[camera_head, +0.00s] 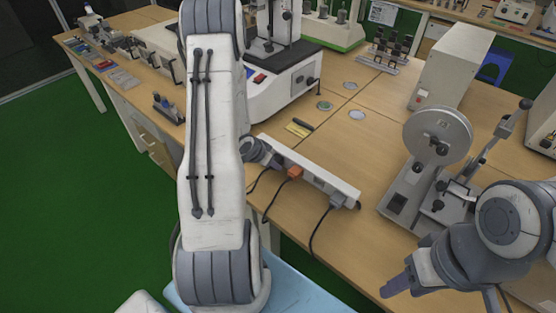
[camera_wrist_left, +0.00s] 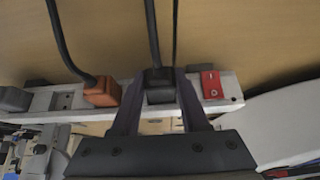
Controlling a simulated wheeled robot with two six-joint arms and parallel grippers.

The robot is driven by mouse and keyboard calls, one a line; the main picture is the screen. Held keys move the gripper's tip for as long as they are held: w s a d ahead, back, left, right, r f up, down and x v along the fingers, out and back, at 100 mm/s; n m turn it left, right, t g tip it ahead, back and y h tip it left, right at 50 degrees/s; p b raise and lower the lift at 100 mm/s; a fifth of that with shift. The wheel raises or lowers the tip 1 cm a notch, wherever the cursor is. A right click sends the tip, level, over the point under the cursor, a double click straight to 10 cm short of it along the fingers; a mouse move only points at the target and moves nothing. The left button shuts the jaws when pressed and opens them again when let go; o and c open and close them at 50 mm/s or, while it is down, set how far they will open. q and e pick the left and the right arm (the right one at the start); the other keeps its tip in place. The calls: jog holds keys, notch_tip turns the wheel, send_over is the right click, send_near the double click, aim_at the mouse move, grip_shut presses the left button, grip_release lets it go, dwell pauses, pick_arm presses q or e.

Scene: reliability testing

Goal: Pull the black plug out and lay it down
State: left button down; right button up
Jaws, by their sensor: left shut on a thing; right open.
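A white power strip (camera_head: 322,180) lies along the front edge of the wooden table; it also shows in the left wrist view (camera_wrist_left: 236,101). My left gripper (camera_head: 268,158) is at the strip's far left end. In the left wrist view its fingers (camera_wrist_left: 160,92) are shut on the black plug (camera_wrist_left: 160,78), between the orange plug and the red switch (camera_wrist_left: 211,84). The plug is at the strip; whether it is fully seated cannot be told. In the head view the plug is mostly hidden by my left gripper. My right gripper (camera_head: 386,288) is open and empty, low at the right.
An orange plug (camera_head: 295,172) and a grey plug (camera_head: 337,202) sit in the strip, their cables hanging over the table edge. A machine with a round disc (camera_head: 437,136) stands right of the strip. Bare tabletop (camera_head: 345,150) lies behind it, with small discs and a yellow piece (camera_head: 298,130).

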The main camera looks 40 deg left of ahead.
aim_at(267, 178)
pick_arm(q)
jog(key=shift+s+a, duration=0.15)
jog(key=shift+s, duration=1.95)
jog(key=shift+s, duration=0.1)
jog(key=shift+f+b, duration=1)
jog(key=shift+f, duration=0.25)
jog(key=shift+c, duration=1.7)
grip_release()
jog(key=p+v, duration=0.3)
jog(key=v, duration=0.7)
jog(key=shift+r, duration=0.25)
jog(key=shift+s, duration=0.1)
